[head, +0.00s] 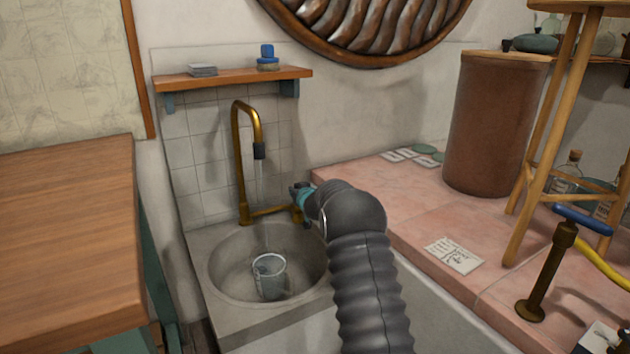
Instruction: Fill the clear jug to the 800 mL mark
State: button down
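The clear jug (271,278) stands upright in the round basin of the grey stone sink (215,262), below the spout of the brass tap (240,165). A thin, faint stream seems to run from the dark spout tip down towards the jug. Its water level and marks are too small to read. My gripper (301,194) is at the right end of the tap's low side pipe, by the tap handle. My arm hides most of it and the handle, so I cannot tell whether it grips or only touches it.
A wooden shelf (230,78) with a blue-topped brush (267,58) hangs above the tap. A wooden table (70,230) stands left. The pink counter (400,205) at right holds a paper note (454,255), a brown barrel (495,125) and a wooden stool (535,180).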

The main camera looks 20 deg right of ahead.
jog(key=shift+w+a+g+p, duration=0.1)
jog(key=shift+w+g+p, duration=0.15)
jog(key=shift+p, duration=0.35)
jog(key=c, duration=0.9)
grip_release()
jog(key=shift+c, duration=0.2)
jog(key=shift+s, duration=0.1)
jog(key=shift+s+r, duration=0.2)
jog(key=shift+s, duration=0.25)
jog(key=v, duration=1.1)
